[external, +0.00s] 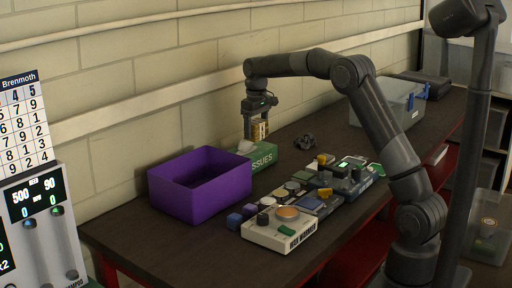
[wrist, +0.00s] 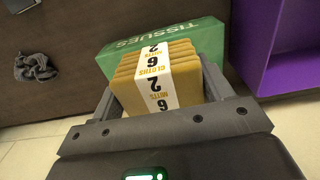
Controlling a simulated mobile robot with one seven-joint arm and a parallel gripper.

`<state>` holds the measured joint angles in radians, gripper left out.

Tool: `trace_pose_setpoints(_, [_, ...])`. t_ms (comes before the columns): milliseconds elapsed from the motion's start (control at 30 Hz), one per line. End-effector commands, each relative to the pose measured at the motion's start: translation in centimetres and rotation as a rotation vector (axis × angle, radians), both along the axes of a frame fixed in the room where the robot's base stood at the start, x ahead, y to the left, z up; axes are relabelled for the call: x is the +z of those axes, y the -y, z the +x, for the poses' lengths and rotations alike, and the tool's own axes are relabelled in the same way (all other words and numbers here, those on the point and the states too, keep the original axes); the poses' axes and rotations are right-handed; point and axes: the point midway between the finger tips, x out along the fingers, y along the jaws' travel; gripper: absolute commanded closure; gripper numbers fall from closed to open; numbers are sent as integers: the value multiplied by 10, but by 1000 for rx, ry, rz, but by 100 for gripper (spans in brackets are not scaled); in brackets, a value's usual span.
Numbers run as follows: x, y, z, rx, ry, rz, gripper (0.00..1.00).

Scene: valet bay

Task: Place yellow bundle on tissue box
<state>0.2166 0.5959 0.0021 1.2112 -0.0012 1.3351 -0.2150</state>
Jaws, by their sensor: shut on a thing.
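The yellow bundle (wrist: 182,72) is a stack of folded cloths with a white paper band. My gripper (wrist: 160,95) is shut on it, one finger on each side. In the external view my gripper (external: 256,122) points down and holds the bundle (external: 259,131) over or close to the tissue box. The green tissue box (external: 264,158), with a white tissue at its top, stands on the bench beside the purple bin. It also shows behind the bundle in the wrist view (wrist: 208,36). I cannot tell whether bundle and box touch.
An open purple bin (external: 200,210) stands just left of the tissue box. Several devices and small blocks, including a white unit with an orange disc (external: 280,230), crowd the bench front. A dark crumpled item (external: 304,142) and a clear lidded container (external: 385,105) lie to the right.

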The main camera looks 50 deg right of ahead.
Motion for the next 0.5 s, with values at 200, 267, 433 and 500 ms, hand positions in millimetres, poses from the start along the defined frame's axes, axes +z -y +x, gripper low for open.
trace_pose_setpoints(200, [-16,-21,18,0,1,0,53])
trace_pose_setpoints(267, [-18,-22,19,0,1,0,53])
trace_pose_setpoints(433, [-35,-23,19,-1,-1,0,53])
trace_pose_setpoints(500, [-47,-23,19,-1,-3,1,53])
